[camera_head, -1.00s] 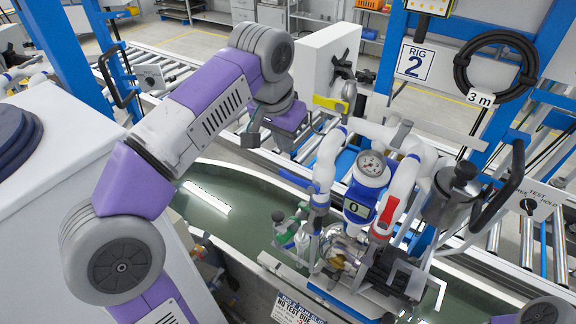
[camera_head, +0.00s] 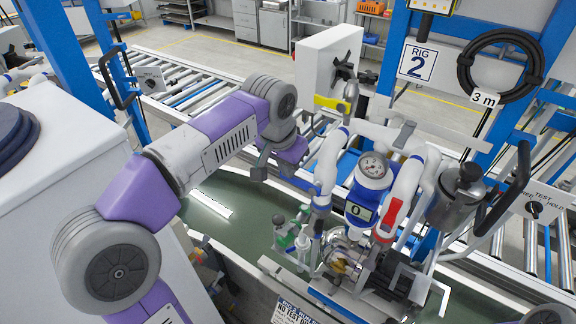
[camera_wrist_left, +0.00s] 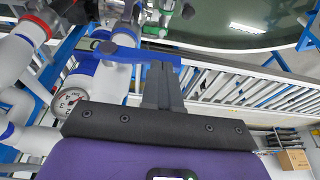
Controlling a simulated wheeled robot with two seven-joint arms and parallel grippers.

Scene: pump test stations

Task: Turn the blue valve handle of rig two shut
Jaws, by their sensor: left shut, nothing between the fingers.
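The blue valve handle (camera_wrist_left: 125,52) is a flat bar lying nearly level across the upper middle of the left wrist view, on a white pipe of the rig. My left gripper (camera_wrist_left: 161,70) is shut and empty, with its fingertips at the handle's right end. I cannot tell whether they touch. In the head view my left gripper (camera_head: 300,172) hangs just left of the white pipes, and the handle there is mostly hidden and hard to make out. The sign for rig two (camera_head: 417,62) hangs behind. My right gripper is out of view.
The pressure gauge (camera_head: 373,167), a red handle (camera_head: 391,214) and a steel canister (camera_head: 455,195) crowd the rig to the right. A roller conveyor (camera_head: 175,88) runs behind. The dark green surface (camera_head: 240,212) at left is mostly clear.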

